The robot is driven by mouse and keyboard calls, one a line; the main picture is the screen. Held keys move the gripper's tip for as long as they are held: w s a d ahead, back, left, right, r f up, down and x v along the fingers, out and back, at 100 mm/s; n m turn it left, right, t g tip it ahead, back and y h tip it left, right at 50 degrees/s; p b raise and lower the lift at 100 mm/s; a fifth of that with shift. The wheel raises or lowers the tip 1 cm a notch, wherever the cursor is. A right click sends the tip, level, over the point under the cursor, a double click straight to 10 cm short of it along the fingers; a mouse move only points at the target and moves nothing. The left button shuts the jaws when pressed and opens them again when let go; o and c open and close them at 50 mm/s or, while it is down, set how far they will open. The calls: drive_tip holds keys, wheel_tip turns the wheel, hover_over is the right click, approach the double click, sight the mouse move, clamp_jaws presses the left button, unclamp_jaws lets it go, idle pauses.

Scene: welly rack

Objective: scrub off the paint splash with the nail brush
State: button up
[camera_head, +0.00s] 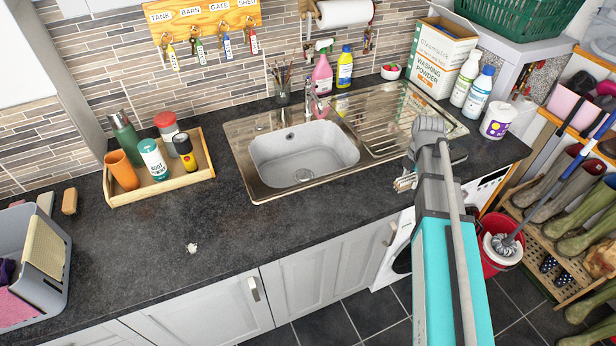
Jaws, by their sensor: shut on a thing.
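The paint splash (192,248) is a small whitish blot on the dark worktop, left of the sink and near the front edge. My gripper (404,183) is at the worktop's front edge, right of the sink basin and far to the right of the splash. It is shut on a small pale brown and whitish thing, which looks like the nail brush (402,185). My wrist and arm hide much of it, so its bristles and tilt are hard to tell.
A wooden tray (154,193) with bottles and a cup stands behind the splash. A grey caddy (62,270) with cloths stands at the left, a small brown block (69,201) behind it. The sink (303,155) lies between splash and gripper. Worktop around the splash is clear.

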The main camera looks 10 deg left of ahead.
sight(408, 186)
drive_tip(key=shift+f+b, duration=1.65)
drive_tip(key=shift+f, duration=0.25)
drive_tip(key=shift+a+r, duration=0.1)
